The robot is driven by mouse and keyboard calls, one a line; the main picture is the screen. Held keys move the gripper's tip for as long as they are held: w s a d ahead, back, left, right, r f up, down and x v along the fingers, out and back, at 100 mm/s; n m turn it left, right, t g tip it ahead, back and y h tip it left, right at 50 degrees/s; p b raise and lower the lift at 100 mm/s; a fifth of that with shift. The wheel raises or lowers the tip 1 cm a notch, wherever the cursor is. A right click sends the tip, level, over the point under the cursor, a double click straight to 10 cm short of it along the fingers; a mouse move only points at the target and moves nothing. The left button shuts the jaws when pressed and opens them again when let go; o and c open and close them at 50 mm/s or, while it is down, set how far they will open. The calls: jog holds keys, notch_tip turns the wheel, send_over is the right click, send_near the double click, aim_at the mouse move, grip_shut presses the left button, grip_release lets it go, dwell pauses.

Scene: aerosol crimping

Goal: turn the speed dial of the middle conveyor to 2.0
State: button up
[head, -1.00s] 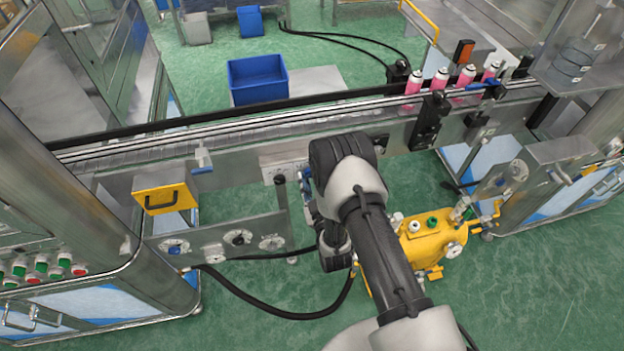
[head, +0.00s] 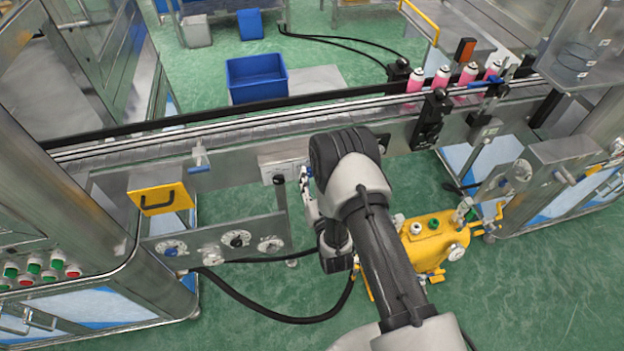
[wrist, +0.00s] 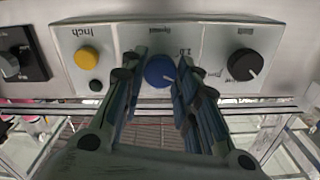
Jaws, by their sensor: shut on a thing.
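The blue speed dial (wrist: 160,72) sits on a grey control panel (wrist: 212,44) in the wrist view, under upside-down lettering with a "1.0" label beside it. My gripper (wrist: 159,80) has one finger on each side of the dial and is shut on it. The dial's pointer mark is too small to read surely. In the head view the control box (head: 279,165) is on the front of the conveyor (head: 240,135). My gripper (head: 305,184) is at the box's right side, partly hidden by my arm, and the dial is hidden there.
In the wrist view a yellow button (wrist: 87,57) and a black knob (wrist: 245,64) flank the dial. In the head view, pink cans (head: 441,78) stand on the conveyor at right. A yellow machine (head: 432,240) stands on the floor right of my arm, and a black hose (head: 270,309) lies at left.

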jog(key=shift+m, duration=0.3)
dwell(0.4)
jog(key=o, duration=1.1)
jog(key=shift+c, duration=0.2)
jog(key=v, duration=0.7)
jog(key=shift+s, duration=0.15)
